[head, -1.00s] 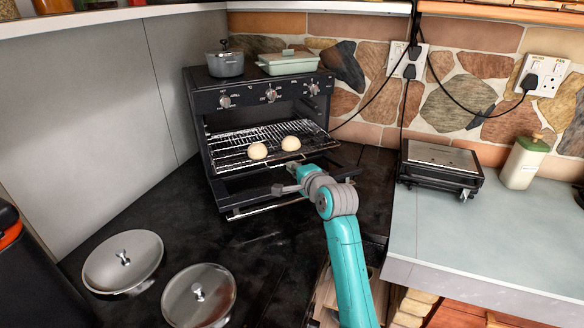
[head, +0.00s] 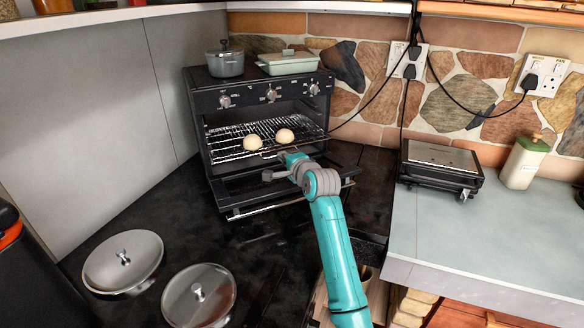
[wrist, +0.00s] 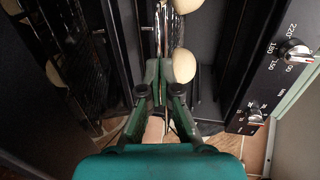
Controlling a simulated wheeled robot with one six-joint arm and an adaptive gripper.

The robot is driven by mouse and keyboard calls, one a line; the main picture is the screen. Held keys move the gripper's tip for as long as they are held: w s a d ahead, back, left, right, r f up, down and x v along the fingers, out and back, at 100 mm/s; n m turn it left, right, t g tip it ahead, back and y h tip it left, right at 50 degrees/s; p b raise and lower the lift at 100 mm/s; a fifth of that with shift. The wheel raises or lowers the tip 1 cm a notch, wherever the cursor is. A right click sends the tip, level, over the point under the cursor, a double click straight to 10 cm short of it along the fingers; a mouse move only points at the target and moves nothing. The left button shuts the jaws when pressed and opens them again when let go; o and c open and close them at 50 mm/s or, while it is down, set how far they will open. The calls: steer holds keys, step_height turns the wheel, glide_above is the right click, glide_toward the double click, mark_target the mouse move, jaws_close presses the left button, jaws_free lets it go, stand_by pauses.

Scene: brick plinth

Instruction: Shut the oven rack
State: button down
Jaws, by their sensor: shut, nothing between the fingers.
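The black oven (head: 262,98) stands in the corner with its front door (head: 250,197) folded down. The wire oven rack (head: 225,147) lies level inside the oven mouth, its front edge near the opening. Two round pale buns, a left one (head: 252,143) and a right one (head: 285,135), rest on it. My gripper (head: 283,153) is at the rack's front edge, above the lowered door. In the wrist view my gripper (wrist: 162,72) is shut with nothing between its fingers, its tips against or very near the rack (wrist: 162,28). The exact contact is hidden.
A grey pot (head: 225,64) and a green lidded dish (head: 288,63) stand on the oven. A black grill (head: 440,168) sits to the right. Two metal lids (head: 122,262) (head: 198,296) lie on the dark counter at front left. The counter between is clear.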

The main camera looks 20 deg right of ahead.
mark_target(269, 140)
steer(key=x, duration=0.3)
steer(key=r+x, duration=0.1)
steer(key=x, duration=0.3)
steer(key=r+x, duration=0.1)
steer(key=x, duration=0.2)
steer(key=shift+w, duration=0.7)
steer(key=shift+r, duration=0.1)
steer(key=shift+w+r, duration=0.1)
steer(key=shift+r, duration=0.05)
